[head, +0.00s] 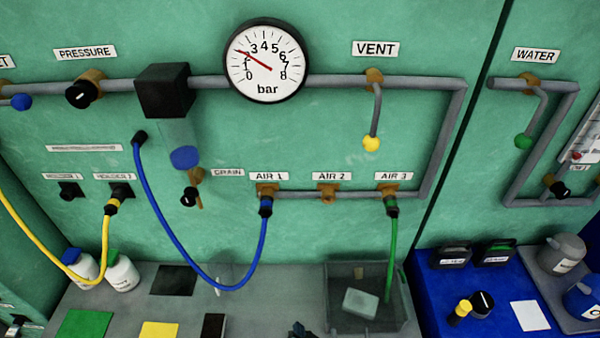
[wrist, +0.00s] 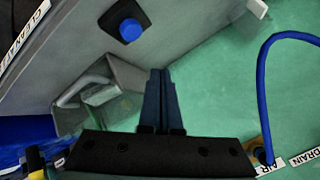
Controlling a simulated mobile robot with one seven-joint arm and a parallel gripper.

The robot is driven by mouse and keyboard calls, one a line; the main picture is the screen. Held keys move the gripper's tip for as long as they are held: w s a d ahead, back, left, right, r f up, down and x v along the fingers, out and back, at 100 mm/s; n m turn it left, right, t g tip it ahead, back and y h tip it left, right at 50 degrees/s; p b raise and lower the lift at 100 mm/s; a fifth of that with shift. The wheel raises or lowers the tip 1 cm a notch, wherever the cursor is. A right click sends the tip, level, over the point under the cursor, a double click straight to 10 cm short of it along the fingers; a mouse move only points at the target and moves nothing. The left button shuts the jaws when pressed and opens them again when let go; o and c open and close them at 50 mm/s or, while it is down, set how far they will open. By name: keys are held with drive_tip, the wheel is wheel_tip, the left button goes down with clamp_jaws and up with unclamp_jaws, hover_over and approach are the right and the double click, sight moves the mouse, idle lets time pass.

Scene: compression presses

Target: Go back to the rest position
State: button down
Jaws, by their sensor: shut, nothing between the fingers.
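My gripper (wrist: 160,74) shows in the wrist view with its two dark fingers pressed together and nothing between them. It points over a grey surface (wrist: 185,42) and the green wall (wrist: 225,85). The fingers appear clear of the things around them, though the exact gap is hard to tell. In the head view a small dark shape (head: 298,329) at the bottom edge may be its tip; the rest of the arm is out of that view.
A blue hose (head: 150,205) loops down to AIR 1, and a green hose (head: 394,255) runs from AIR 3 into a clear bin (head: 340,318). A yellow hose (head: 35,250) hangs left. Pipes (head: 330,83) and a gauge (head: 266,62) line the wall. A blue table (head: 428,300) stands right.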

drive_tip(key=w+r+n+t, duration=0.1)
drive_tip(key=w+r+t, duration=0.1)
drive_tip(key=w+r, duration=0.35)
drive_tip(key=w+r+n+t+b, duration=0.1)
drive_tip(key=w+r, duration=0.1)
drive_tip(key=r, duration=0.7)
drive_tip(key=w+r+t, duration=0.2)
drive_tip(key=w+r, duration=0.2)
drive_tip(key=r, duration=0.3)
wheel_tip(320, 180, up, 19)
drive_tip(key=n+t+b, duration=0.1)
drive_tip(key=n+t, duration=0.1)
drive_tip(key=t, duration=0.2)
drive_tip(key=s+r+n+t, duration=0.1)
drive_tip(key=s+r+t, duration=0.2)
drive_tip(key=s+r, duration=0.3)
drive_tip(key=s+r+n+t+b, duration=0.1)
drive_tip(key=s+r+t, duration=0.2)
drive_tip(key=r, duration=1.1)
drive_tip(key=s+r+n+t+h+b, duration=0.1)
drive_tip(key=s+r+t, duration=0.2)
drive_tip(key=s+r, duration=0.5)
wheel_tip(320, 180, up, 2)
drive_tip(key=shift+s+d+n, duration=0.15)
drive_tip(key=shift+s+n, duration=0.15)
drive_tip(key=shift+n, duration=0.1)
drive_tip(key=shift+f, duration=0.15)
